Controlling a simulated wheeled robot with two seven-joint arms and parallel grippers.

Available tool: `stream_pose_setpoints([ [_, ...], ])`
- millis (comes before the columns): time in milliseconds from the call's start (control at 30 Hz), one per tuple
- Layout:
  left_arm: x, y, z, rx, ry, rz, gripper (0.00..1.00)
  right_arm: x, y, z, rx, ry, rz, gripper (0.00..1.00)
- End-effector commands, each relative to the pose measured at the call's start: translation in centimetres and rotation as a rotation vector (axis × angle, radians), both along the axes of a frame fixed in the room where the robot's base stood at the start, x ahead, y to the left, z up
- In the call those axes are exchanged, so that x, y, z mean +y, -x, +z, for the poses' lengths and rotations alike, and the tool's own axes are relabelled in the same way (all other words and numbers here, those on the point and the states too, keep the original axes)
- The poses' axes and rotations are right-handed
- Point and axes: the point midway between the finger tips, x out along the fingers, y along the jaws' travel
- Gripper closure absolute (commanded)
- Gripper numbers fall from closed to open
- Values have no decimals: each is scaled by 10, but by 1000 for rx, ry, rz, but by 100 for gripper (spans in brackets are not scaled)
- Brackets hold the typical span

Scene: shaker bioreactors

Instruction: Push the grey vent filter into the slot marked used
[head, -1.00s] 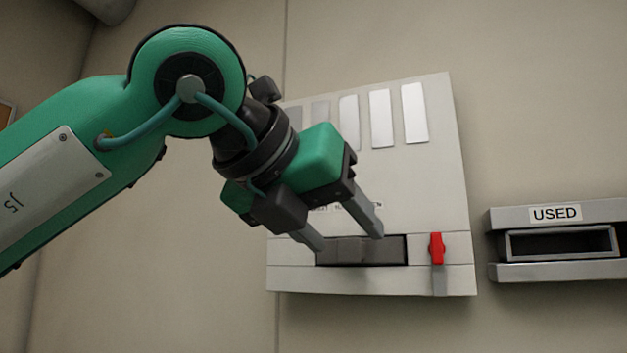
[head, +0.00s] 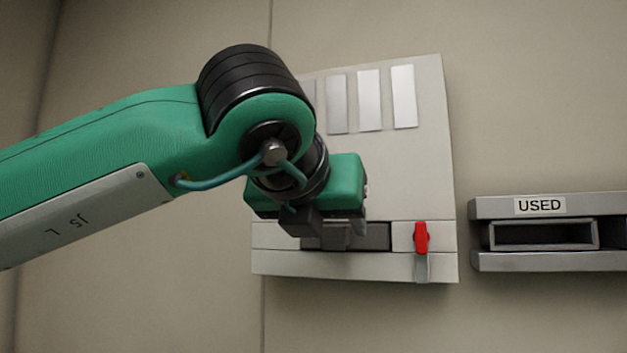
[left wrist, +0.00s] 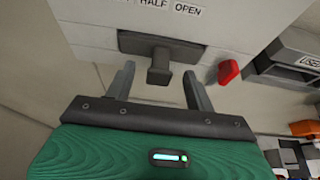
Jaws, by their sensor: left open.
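The slot marked USED (head: 543,235) is a dark rectangular opening in a grey wall unit at the right; its label also shows at the right edge of the left wrist view (left wrist: 308,62). My left gripper (left wrist: 159,75) is open in front of the pale panel, its fingers on either side of a dark grey block (left wrist: 160,66) that sticks out from a dark recess. I cannot tell whether this block is the grey vent filter. In the head view my left gripper (head: 338,233) partly covers the recess and block. My right gripper is not in view.
The pale panel (head: 425,165) has several light slats and a red lever (head: 421,238) right of the recess. HALF and OPEN are lettered above the recess in the wrist view. Orange, white and dark items (left wrist: 303,130) lie low at the right. Bare wall separates panel and slot unit.

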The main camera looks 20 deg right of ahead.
Motion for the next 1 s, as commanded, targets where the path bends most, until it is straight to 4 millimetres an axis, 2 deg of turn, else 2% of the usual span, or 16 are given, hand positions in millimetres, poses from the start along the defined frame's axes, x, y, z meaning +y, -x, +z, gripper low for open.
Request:
stream_pose_setpoints([
  [33, -4, -6, -1, 3, -2, 0, 45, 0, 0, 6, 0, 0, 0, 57],
  [233, -15, -22, -10, 2, 0, 0, 45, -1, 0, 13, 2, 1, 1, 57],
  [600, -18, -26, -14, 1, 1, 0, 45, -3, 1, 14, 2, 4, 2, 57],
  [667, -18, -26, -14, 1, 1, 0, 55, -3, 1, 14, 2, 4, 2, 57],
  [867, -17, -26, -13, 1, 1, 0, 95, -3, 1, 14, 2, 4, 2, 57],
  [1000, -17, -26, -13, 1, 1, 0, 95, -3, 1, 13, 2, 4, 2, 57],
])
